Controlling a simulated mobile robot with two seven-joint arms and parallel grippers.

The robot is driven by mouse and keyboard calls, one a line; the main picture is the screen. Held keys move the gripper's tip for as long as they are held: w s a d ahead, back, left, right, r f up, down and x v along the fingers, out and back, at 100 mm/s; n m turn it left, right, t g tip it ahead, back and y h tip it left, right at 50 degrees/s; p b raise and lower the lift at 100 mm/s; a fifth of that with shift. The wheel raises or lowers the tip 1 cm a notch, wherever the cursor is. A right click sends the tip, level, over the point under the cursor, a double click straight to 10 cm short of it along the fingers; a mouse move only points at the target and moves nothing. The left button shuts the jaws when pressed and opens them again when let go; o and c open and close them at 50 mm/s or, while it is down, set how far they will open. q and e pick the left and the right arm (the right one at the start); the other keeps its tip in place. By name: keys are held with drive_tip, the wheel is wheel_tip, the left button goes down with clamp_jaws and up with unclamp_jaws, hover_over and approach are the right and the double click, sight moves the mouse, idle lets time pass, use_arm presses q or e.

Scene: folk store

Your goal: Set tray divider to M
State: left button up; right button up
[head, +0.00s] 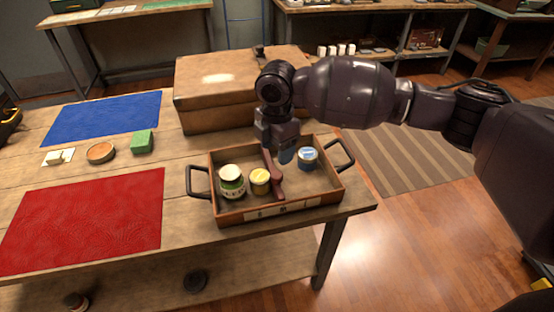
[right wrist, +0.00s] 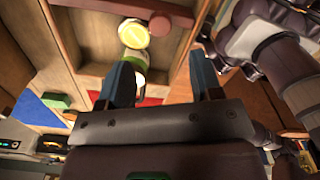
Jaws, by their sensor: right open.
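The wooden tray (head: 228,217) with black handles sits near the table's right front corner. Its dark red divider (head: 277,185) runs front to back between a yellow-lidded jar (head: 260,181) and a blue-lidded jar (head: 307,157). A cream-lidded green jar (head: 232,180) stands at the left. Small labels line the tray's front wall, too small to read. My right gripper (head: 278,152) is over the tray's back part, close to the divider. In the right wrist view its fingers (right wrist: 163,82) are apart and empty, with the divider (right wrist: 115,9) and its rounded end beyond them. My left gripper is out of view.
A large tan box (head: 240,77) stands right behind the tray. A red mat (head: 82,218), a blue mat (head: 105,117), a green block (head: 142,142) and a round orange-brown item (head: 100,153) lie to the left. The floor right of the table is open.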

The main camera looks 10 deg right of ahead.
wheel_tip(320, 180, up, 2)
drive_tip(key=shift+r, duration=0.1)
idle(0.5)
drive_tip(key=s+a+f+m+t+y, duration=0.1)
drive_tip(key=s+a+f+m+y, duration=0.15)
drive_tip(key=s+f, duration=0.45)
drive_tip(key=s+a+f+m+y, duration=0.1)
drive_tip(key=s+f+m+y, duration=0.1)
drive_tip(key=s+f+m, duration=0.45)
drive_tip(key=s+d+f+m+t+h, duration=0.2)
drive_tip(key=s+d+m+h, duration=0.3)
drive_tip(key=s+d+m, duration=1.25)
drive_tip(key=w+d+f+n+t, duration=0.1)
drive_tip(key=f+n+t, duration=0.1)
drive_tip(key=f+t, duration=0.2)
drive_tip(key=w+d+f+n+t, duration=0.1)
drive_tip(key=w+f+n+t, duration=0.1)
drive_tip(key=f+t, duration=0.2)
drive_tip(key=shift+w+d+f, duration=0.25)
drive_tip(key=shift+d+f, duration=0.05)
drive_tip(key=shift+f, duration=0.85)
